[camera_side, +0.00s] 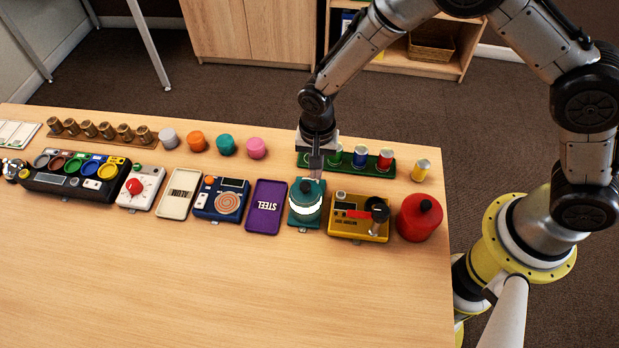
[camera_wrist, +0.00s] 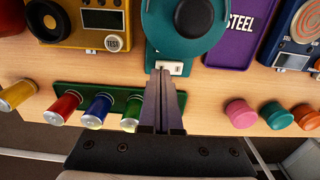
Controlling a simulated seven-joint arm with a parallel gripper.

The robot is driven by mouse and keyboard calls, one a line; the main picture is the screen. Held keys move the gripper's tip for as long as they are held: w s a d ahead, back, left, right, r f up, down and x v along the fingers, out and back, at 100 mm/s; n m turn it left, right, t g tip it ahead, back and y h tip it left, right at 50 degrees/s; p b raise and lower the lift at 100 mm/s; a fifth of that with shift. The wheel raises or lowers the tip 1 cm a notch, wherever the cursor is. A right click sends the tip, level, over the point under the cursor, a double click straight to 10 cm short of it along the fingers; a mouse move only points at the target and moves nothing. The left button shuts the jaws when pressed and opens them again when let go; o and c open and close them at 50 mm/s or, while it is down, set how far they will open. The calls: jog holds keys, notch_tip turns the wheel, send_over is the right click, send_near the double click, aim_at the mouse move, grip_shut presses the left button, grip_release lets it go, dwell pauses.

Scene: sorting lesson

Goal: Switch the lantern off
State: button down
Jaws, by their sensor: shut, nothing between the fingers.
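The lantern (camera_side: 307,214) is a teal round lamp on a teal base, standing in the row of devices in the side view. A bright white band glows around it, so it looks lit. In the wrist view its round top (camera_wrist: 207,16) is at the upper middle, and a small white switch (camera_wrist: 174,67) sits on the base edge towards me. My gripper (camera_side: 316,176) is shut and empty, pointing down at the lantern's back edge. In the wrist view the fingertips (camera_wrist: 162,74) are right at the switch; I cannot tell whether they touch it.
A purple STEEL tray (camera_side: 265,206) and a yellow device (camera_side: 357,218) flank the lantern closely. A green rack (camera_side: 345,163) with coloured cans stands just behind. A red round pot (camera_side: 419,217) is to the right. The front of the table (camera_side: 230,300) is clear.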

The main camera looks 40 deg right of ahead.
jog(key=shift+f, duration=1)
dwell(0.6)
jog(key=shift+r, duration=3.55)
